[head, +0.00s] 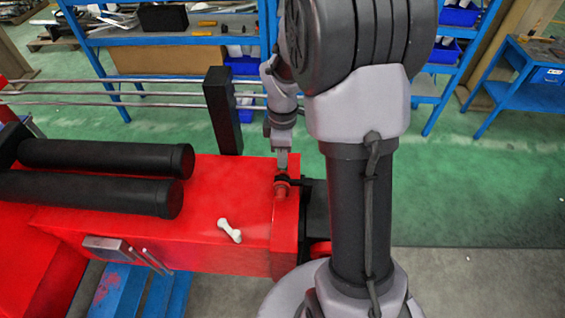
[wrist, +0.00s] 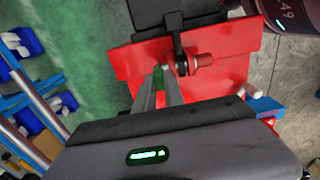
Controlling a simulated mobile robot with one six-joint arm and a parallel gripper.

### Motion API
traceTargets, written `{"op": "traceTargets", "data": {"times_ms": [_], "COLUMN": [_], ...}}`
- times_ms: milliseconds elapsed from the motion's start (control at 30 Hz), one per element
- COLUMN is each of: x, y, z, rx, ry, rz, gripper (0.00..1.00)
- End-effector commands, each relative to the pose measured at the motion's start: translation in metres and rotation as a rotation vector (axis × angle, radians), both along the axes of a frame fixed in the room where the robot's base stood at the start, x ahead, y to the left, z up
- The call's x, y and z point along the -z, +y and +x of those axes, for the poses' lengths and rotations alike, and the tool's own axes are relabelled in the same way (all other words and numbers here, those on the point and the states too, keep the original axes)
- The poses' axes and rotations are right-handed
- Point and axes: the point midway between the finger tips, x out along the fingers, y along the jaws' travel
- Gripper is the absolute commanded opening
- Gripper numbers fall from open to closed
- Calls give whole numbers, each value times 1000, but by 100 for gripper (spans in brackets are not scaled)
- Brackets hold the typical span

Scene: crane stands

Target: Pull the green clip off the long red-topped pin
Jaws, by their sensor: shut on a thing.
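My gripper (wrist: 161,72) is shut, with a small green clip (wrist: 159,77) between its fingertips. The red-topped pin (wrist: 202,60) is just right of the fingertips in the wrist view, lying across the end of the red beam by a black bracket. In the head view my gripper (head: 281,165) points down just above the red pin (head: 281,188) at the beam's right end. The clip is too small or hidden to make out there. I cannot tell whether the clip still touches the pin.
The red beam (head: 170,232) carries two black cylinders (head: 105,158) and a loose white bone-shaped piece (head: 230,231). A black post (head: 222,110) rises behind the beam, left of my gripper.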

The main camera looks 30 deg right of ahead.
Motion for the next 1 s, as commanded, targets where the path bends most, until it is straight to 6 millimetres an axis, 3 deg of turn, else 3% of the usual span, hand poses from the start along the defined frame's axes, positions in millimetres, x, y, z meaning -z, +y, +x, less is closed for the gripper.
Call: {"op": "traceTargets", "data": {"times_ms": [1000], "x": [-57], "y": [0], "z": [0], "rx": [0], "ry": [0], "rz": [0], "gripper": [0]}}
